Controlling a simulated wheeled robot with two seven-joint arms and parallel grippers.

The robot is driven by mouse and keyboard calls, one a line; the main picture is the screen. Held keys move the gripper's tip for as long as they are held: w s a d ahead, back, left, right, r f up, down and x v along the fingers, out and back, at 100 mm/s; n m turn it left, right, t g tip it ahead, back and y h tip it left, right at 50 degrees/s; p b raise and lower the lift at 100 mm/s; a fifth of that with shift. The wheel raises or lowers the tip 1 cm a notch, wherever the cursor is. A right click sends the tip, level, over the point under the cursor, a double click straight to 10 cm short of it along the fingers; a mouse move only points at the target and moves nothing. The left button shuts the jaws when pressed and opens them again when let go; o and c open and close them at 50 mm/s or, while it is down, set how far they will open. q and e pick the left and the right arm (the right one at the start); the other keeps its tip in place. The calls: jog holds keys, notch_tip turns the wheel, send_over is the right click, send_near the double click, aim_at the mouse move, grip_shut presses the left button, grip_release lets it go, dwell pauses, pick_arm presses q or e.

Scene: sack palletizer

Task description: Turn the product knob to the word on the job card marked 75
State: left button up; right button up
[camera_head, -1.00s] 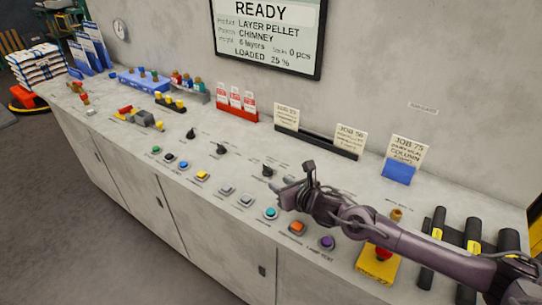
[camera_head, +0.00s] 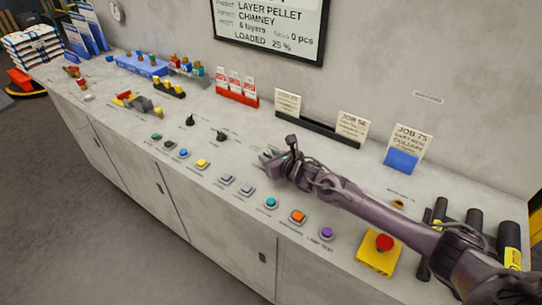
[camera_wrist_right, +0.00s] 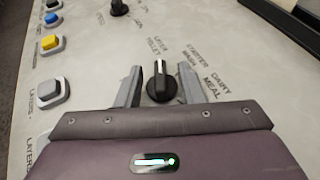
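The product knob (camera_wrist_right: 161,84) is black with a white pointer line, which points up the picture near the words LAYER PELLET. STARTER MASH and DAIRY MEAL are printed to its right. My right gripper (camera_wrist_right: 160,88) is open, with one finger on each side of the knob; whether they touch it I cannot tell. In the head view my right gripper (camera_head: 268,158) hides this knob. The job card marked 75 (camera_head: 411,139) stands in a blue holder (camera_head: 401,161) at the right; its product line is too small to read surely. My left gripper is not in view.
Two other black knobs (camera_head: 222,136) stand left of my gripper. Several coloured buttons (camera_head: 271,203) line the counter's front. A yellow box with a red button (camera_head: 384,243) sits below my right forearm. The wall screen (camera_head: 270,25) shows LAYER PELLET and CHIMNEY.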

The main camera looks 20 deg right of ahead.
jog(key=shift+c, duration=0.7)
grip_shut()
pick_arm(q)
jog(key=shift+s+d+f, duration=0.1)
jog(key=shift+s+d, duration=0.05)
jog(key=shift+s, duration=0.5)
